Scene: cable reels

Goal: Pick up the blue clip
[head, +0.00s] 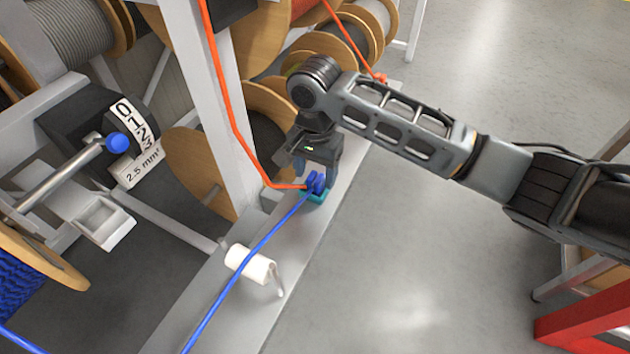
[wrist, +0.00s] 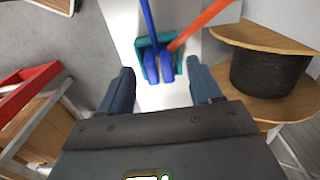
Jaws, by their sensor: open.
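The blue clip (head: 316,182) sits in a small teal holder (head: 316,198) on the light grey rail. In the wrist view the blue clip (wrist: 158,66) shows two upright blue lobes, with the teal holder (wrist: 143,42) around it. A blue cable (head: 262,245) and an orange cable (head: 238,130) both run to the clip. My gripper (head: 314,175) is open, pointing down over the clip. In the wrist view my gripper's fingers (wrist: 161,84) stand on either side of the clip, with visible gaps. Its lower part is partly hidden in the holder.
Wooden cable reels (head: 205,165) stand behind and left of the white post (head: 222,100). A white roll (head: 250,263) lies on the rail nearer the camera. A length counter (head: 130,125) is at left. Open grey floor (head: 430,255) lies right of the rail; a red-edged bench stands bottom right.

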